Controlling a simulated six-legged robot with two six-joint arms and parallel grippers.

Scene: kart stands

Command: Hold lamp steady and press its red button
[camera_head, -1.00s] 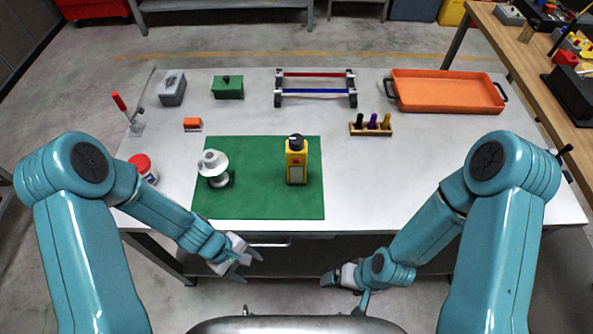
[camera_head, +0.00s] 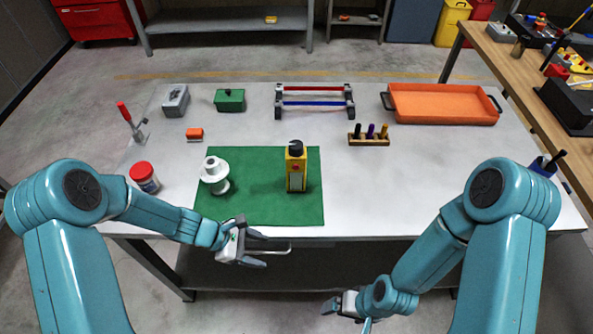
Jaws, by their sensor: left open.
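The lamp appears to be the yellow upright body with a black top (camera_head: 296,172), standing on the green mat (camera_head: 260,209). A small red spot, likely its button (camera_head: 296,153), shows high on its front face. My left gripper (camera_head: 266,250) is open and empty at the table's front edge, below and left of the lamp and apart from it. My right gripper (camera_head: 331,307) is low in front of the table, well away from the lamp; its fingers are small and partly hidden, so I cannot tell how they stand.
A white spool-like object (camera_head: 215,176) stands on the mat left of the lamp. A red-lidded jar (camera_head: 144,177) is further left. A holder with markers (camera_head: 369,139) and an orange tray (camera_head: 444,105) lie behind right. The table right of the mat is clear.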

